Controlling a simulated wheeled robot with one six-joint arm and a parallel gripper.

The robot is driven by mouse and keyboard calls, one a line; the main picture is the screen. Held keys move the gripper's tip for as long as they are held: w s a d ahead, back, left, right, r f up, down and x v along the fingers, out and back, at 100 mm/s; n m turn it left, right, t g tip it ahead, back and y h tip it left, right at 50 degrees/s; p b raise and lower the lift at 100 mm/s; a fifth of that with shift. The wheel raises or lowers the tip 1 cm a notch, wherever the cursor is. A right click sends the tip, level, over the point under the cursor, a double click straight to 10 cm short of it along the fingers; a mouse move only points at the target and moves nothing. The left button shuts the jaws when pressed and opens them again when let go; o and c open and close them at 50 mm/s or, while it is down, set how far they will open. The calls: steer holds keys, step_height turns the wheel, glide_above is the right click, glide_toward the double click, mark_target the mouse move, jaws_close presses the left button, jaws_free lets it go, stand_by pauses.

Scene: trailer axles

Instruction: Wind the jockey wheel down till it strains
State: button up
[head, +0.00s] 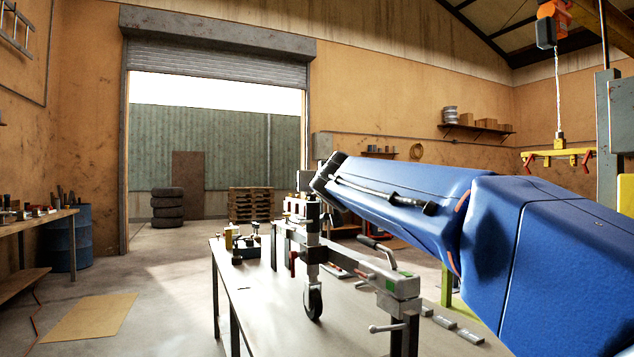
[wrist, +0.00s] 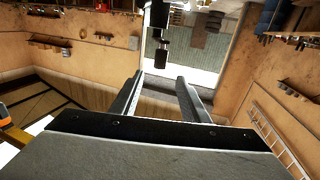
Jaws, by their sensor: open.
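The jockey wheel (head: 313,301) has a dark tyre and sits under an upright grey stem (head: 312,245) at the near end of the grey trailer drawbar (head: 385,277). I cannot tell whether the tyre touches the surface below. I cannot make out its winding handle for certain. My gripper (wrist: 163,80) is open and empty, its two grey fingers apart in the wrist view. In the head view my blue arm reaches left, its dark end above the stem. A dark upright part (wrist: 160,40) shows beyond the fingertips in the wrist view; I cannot tell what it is.
A black-gripped lever (head: 376,246) stands on the drawbar. A grey bench top (head: 262,300) with small tools lies beneath. A workbench (head: 35,217) and blue drum (head: 80,240) stand at left. Stacked tyres (head: 167,208) and pallets (head: 250,204) stand by the open door.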

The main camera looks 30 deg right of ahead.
steer(key=shift+r+n, duration=0.1)
steer(key=shift+n, duration=0.2)
steer(key=c, duration=0.8)
steer(key=shift+r+n, duration=0.25)
steer(key=shift+n, duration=0.25)
jaws_close()
steer(key=w+a+f+n+t+y, duration=0.15)
steer(key=w+n+y, duration=0.45)
steer(key=w+n, duration=1)
steer(key=s+d+n, duration=0.4)
steer(key=s, duration=0.1)
steer(key=shift+s, duration=0.3)
